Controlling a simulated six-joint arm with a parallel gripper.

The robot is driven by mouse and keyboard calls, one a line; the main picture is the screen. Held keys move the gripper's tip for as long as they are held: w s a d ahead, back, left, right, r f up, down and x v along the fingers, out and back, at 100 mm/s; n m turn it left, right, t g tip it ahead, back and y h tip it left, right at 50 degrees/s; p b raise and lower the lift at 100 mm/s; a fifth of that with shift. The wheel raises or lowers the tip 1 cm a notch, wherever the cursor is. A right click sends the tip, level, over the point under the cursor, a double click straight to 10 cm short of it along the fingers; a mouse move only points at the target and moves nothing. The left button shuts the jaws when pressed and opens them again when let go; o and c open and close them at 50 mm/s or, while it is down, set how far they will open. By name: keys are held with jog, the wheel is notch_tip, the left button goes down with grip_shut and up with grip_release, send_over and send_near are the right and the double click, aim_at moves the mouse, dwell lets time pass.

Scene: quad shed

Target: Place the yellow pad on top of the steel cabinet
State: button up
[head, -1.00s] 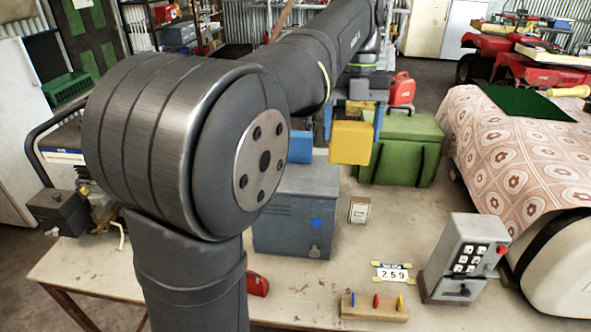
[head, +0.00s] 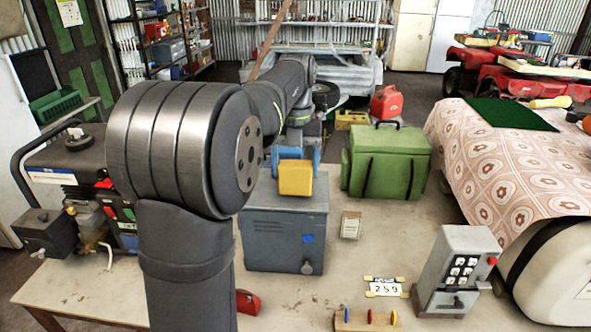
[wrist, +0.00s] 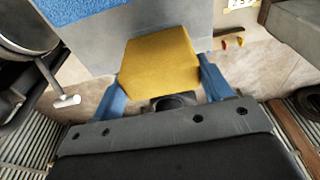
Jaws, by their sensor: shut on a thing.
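The yellow pad (head: 295,179) is a small block held between the blue fingers of my gripper (head: 294,168). In the wrist view the pad (wrist: 160,67) sits between both fingers (wrist: 163,88). The steel cabinet (head: 268,240) is a blue-grey box standing on the table, with a blue mark on its front. In the head view the pad appears over the cabinet's top; I cannot tell whether it touches. In the wrist view the grey cabinet surface (wrist: 100,43) shows beyond the pad, with a blue item (wrist: 85,9) on it.
A green box (head: 388,165) stands behind right of the cabinet. A small card box (head: 351,225), a number plate (head: 384,287), a grey keypad unit (head: 455,270) and a wooden peg board (head: 364,321) are on the table. A red item (head: 247,302) lies in front of the cabinet.

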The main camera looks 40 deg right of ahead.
jog(key=shift+f, duration=0.7)
jog(key=shift+f, duration=0.1)
jog(key=o, duration=1)
notch_tip(320, 180, up, 12)
jog(key=w+d, duration=0.1)
jog(key=shift+w, duration=0.15)
jog(key=shift+d, duration=0.1)
jog(key=f, duration=0.4)
jog(key=s+a+f, duration=0.1)
jog(key=f, duration=0.7)
jog(key=shift+s+a, duration=0.15)
jog(key=shift+r, duration=1.6)
